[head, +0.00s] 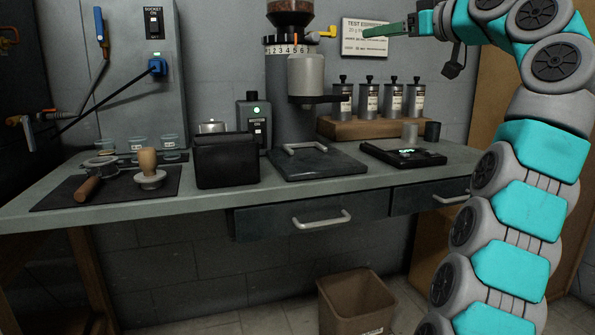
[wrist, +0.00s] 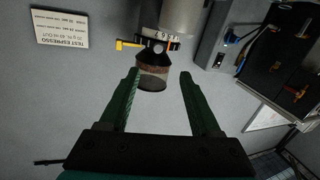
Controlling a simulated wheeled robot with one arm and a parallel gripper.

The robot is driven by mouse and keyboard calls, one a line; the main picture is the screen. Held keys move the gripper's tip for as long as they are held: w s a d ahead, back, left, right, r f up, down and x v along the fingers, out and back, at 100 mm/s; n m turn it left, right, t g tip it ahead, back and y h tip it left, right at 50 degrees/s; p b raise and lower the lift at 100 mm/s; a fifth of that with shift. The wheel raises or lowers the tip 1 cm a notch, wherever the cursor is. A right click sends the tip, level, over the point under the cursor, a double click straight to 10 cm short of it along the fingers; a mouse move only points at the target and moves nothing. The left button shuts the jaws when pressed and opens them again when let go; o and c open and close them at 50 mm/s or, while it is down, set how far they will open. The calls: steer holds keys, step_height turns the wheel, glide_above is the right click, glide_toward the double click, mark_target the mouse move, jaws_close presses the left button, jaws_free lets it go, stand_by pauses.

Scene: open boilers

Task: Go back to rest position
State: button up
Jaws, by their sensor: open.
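My gripper (head: 368,31) is raised at the upper right of the head view, in front of the wall sign and well above the counter. In the wrist view its two green fingers (wrist: 160,73) stand wide apart with nothing held between them. The coffee grinder (head: 293,75) is to the left of my gripper in the head view. The grinder's hopper of beans also shows between and beyond the fingers in the wrist view (wrist: 153,78), apart from them. The wrist picture looks upside down.
The counter (head: 220,207) runs below, with a black mat (head: 60,197) holding a portafilter (head: 88,188) and tamper (head: 149,170). A black box (head: 226,160), a scale (head: 403,153) and canisters (head: 392,100) stand on it. A bin (head: 357,303) is on the floor.

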steer(key=s+a+f+m+g+h+p, duration=0.1)
steer(key=s+a+f+m+g, duration=0.2)
steer(key=f, duration=0.5)
steer(key=s+a+f+g+h+p, duration=0.1)
steer(key=s+a+f+g, duration=0.3)
steer(key=f, duration=0.4)
steer(key=s+a+f+m+g+h+p, duration=0.1)
steer(key=s+a+f+m+g, duration=0.1)
steer(key=s+a+f, duration=0.45)
steer(key=s+d+f+m+g+h+p, duration=0.1)
steer(key=s+d+f+g+h, duration=0.1)
steer(key=s+f, duration=0.8)
steer(key=s+d+f+m+g+h+p, duration=0.1)
steer(key=s+d+f+g+h, duration=0.1)
steer(key=s+d+f, duration=0.3)
steer(key=s+d+f+m+g+h, duration=0.1)
steer(key=s+d+f+g+h, duration=0.1)
steer(key=s+f, duration=1.2)
steer(key=s+d+g, duration=0.1)
steer(key=s+d, duration=0.1)
steer(key=s, duration=0.1)
steer(key=shift+s+f+h+p, duration=0.3)
steer(key=shift+h+p, duration=0.1)
